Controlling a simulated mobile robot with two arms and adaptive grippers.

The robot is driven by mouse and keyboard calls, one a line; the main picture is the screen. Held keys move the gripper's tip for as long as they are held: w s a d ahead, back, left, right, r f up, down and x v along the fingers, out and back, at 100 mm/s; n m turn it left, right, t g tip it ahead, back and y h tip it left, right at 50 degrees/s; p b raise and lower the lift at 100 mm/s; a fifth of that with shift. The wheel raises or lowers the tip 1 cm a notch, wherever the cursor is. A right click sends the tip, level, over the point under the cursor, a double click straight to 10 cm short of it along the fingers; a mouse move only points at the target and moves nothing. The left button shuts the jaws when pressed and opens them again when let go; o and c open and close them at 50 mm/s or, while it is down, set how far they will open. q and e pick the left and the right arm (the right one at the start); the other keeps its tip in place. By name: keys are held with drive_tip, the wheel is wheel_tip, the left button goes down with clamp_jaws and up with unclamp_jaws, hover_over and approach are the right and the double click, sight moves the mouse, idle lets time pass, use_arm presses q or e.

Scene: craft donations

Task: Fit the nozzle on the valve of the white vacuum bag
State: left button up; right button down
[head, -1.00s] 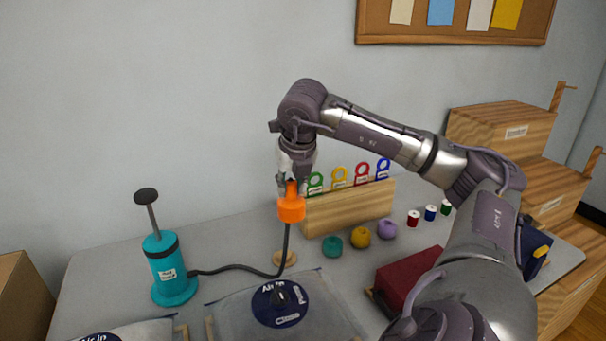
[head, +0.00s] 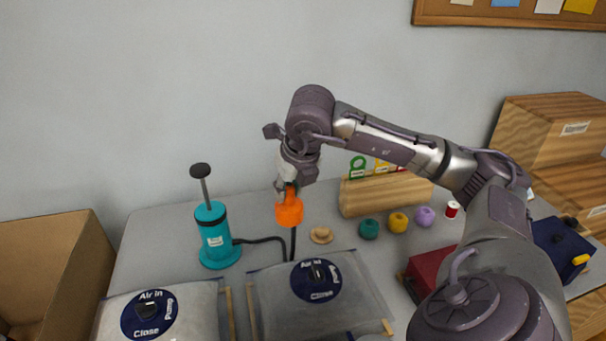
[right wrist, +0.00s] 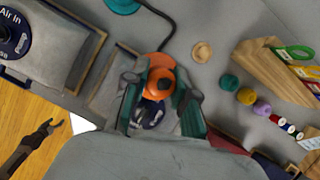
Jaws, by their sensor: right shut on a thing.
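My right gripper (head: 288,187) is shut on the orange nozzle (head: 289,210) and holds it upright in the air above the table. The nozzle also shows in the right wrist view (right wrist: 158,72), between the fingers. A black hose hangs from it to the teal pump (head: 217,240). The whiter vacuum bag (head: 195,304) lies at the front left, its dark blue valve disc (head: 149,315) to the left of and below the nozzle. A greyer bag (head: 355,290) with a similar disc lies nearer the nozzle. My left gripper (right wrist: 51,124) is small in the right wrist view; its opening is unclear.
A cardboard box (head: 50,255) stands at the left. Wooden strips lie between the bags. A wooden rack (head: 385,193), yarn balls, a red box (head: 430,270) and a dark blue box (head: 560,245) are to the right. A small tan disc (head: 321,235) lies behind the greyer bag.

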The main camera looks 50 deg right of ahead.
drive_tip(key=w+a+n+y+p, duration=0.1)
drive_tip(key=w+a+n+p, duration=0.25)
drive_tip(key=a, duration=0.75)
drive_tip(key=w+a+n+y+p, duration=0.2)
drive_tip(key=a+n+p, duration=0.15)
drive_tip(key=a, duration=0.75)
drive_tip(key=w+a+n+y+p, duration=0.1)
drive_tip(key=w+a+n+p, duration=0.25)
drive_tip(key=a, duration=0.65)
drive_tip(key=shift+n+g, duration=0.35)
drive_tip(key=shift+g, duration=0.05)
drive_tip(key=shift+s+f+b, duration=0.2)
drive_tip(key=shift+f+b, duration=1.2)
drive_tip(key=shift+b, duration=0.05)
drive_tip(key=shift+s+f+b, duration=0.2)
drive_tip(key=shift+f+b, duration=1.15)
drive_tip(key=shift+b, duration=0.05)
drive_tip(key=shift+f, duration=0.2)
drive_tip(key=shift+f+b, duration=0.35)
drive_tip(key=shift+b, duration=0.15)
drive_tip(key=shift+f+b, duration=1.55)
drive_tip(key=shift+b, duration=0.05)
drive_tip(key=c, duration=0.8)
unclamp_jaws()
drive_tip(key=shift+c, duration=0.2)
